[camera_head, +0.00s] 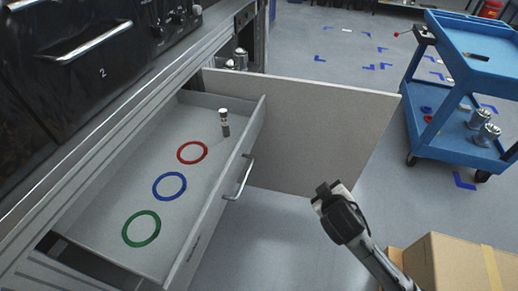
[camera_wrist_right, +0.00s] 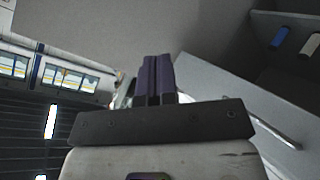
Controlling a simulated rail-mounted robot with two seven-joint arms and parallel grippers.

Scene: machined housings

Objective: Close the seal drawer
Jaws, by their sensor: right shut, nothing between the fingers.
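The seal drawer (camera_head: 190,262) is pulled open from the cabinet at the left of the head view. Inside lie a red ring (camera_head: 179,155), a blue ring (camera_head: 156,192) and a green ring (camera_head: 127,237), and a small cylinder (camera_head: 225,127) stands near the far end. A bar handle (camera_head: 240,180) is on its front. My right gripper (camera_head: 322,190) is to the right of the handle, apart from it. In the right wrist view its dark fingers (camera_wrist_right: 154,75) are together and empty. A bar handle on a grey panel (camera_wrist_right: 275,130) shows there at right. My left gripper is not in view.
A grey open door panel (camera_head: 320,125) stands just beyond the drawer. A blue cart (camera_head: 455,135) stands at the right, and a cardboard box (camera_head: 455,262) is at the lower right. Clear floor lies between the drawer front and my right gripper.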

